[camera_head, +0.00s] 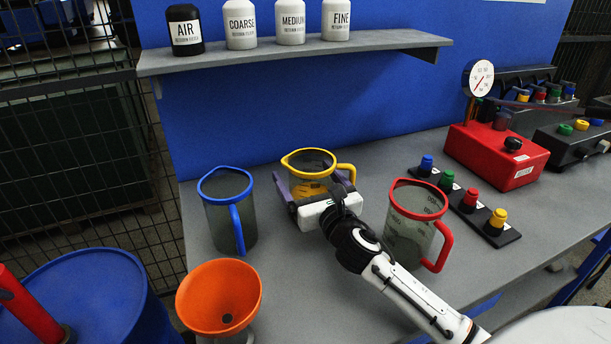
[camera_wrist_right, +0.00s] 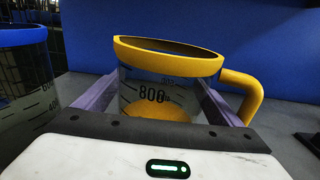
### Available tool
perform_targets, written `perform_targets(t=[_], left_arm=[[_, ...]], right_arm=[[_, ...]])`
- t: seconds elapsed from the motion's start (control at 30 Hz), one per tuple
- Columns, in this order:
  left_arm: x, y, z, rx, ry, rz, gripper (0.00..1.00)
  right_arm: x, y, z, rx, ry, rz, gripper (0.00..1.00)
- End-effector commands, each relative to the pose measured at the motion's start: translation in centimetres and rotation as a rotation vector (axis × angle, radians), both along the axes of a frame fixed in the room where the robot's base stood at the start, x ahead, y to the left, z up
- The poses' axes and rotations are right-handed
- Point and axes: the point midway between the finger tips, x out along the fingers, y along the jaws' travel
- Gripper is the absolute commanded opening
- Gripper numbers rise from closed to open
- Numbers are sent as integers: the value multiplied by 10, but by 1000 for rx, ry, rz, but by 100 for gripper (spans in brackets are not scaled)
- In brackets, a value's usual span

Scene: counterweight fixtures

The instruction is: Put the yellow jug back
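The yellow jug (camera_head: 313,183) is a clear measuring jug with a yellow rim and handle and something yellow inside. It is at the back middle of the grey table. My right gripper (camera_head: 316,186) reaches it from the front, with purple fingers on both sides of its body and no clear gap. In the right wrist view the jug (camera_wrist_right: 160,90) is between the fingers, rim slightly sloped, handle to the right. The gripper hides its base, so I cannot tell whether it touches the table. My left gripper is not in view.
A blue-rimmed jug (camera_head: 226,216) stands left, a red-rimmed jug (camera_head: 408,230) right, close to my arm. An orange funnel (camera_head: 215,295) is at the front left. A button strip (camera_head: 465,207) and red gauge box (camera_head: 494,155) stand right. A shelf (camera_head: 290,50) with bottles hangs behind.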

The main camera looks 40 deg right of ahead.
Motion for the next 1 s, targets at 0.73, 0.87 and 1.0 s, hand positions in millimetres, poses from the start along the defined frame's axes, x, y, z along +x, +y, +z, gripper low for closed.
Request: perform_targets(t=[0.73, 0.87, 1.0], left_arm=[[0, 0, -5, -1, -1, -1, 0], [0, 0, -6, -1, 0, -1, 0], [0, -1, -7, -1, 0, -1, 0]], right_arm=[[-94, 22, 1, 0, 2, 0, 89], [-109, 26, 1, 0, 1, 0, 89], [-116, 28, 3, 0, 0, 0, 89]])
